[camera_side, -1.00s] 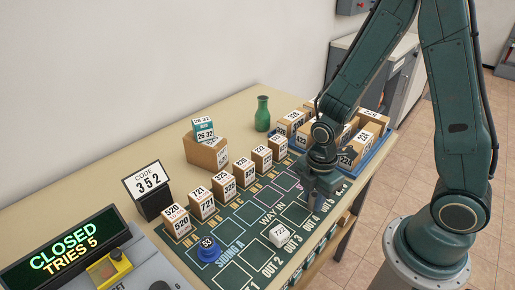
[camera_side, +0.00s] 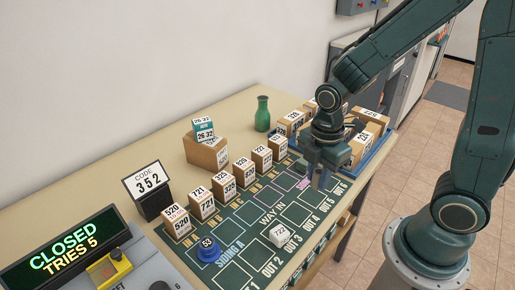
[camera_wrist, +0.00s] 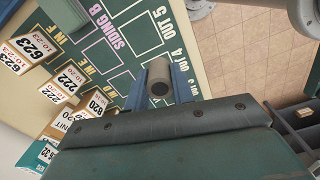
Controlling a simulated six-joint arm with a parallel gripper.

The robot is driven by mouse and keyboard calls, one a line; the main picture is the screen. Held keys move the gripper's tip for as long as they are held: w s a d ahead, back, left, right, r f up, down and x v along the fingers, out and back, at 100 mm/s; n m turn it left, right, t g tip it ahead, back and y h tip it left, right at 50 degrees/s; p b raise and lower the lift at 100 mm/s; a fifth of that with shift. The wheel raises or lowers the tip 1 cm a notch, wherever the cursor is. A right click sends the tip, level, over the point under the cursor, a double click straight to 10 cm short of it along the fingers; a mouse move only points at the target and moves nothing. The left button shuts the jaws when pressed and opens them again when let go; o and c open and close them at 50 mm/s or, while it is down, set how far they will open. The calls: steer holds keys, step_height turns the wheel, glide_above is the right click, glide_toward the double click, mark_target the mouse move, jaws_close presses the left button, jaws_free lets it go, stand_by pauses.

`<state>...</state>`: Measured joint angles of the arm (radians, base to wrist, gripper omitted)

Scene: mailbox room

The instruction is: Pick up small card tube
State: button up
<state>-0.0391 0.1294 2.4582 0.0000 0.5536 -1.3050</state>
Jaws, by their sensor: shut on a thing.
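The small card tube (camera_wrist: 159,76) is a grey-brown cylinder with a dark open end, seen between my two blue-grey fingers in the wrist view. My gripper (camera_wrist: 160,86) is shut on it. In the side view my gripper (camera_side: 319,180) points down over the right part of the green mat, near the OUT 5 and OUT 6 squares. The tube is small there and mostly hidden by the fingers. From this angle I cannot tell how far its lower end is above the mat.
Several numbered cartons (camera_side: 227,179) stand in a row along the IN lanes. A blue tray (camera_side: 379,153) of boxes lies behind my gripper. A green bottle (camera_side: 262,114) stands at the back.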

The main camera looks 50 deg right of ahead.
mark_target(319, 172)
step_height(319, 172, up, 12)
steer(key=shift+r, duration=0.15)
stand_by(0.3)
stand_by(0.5)
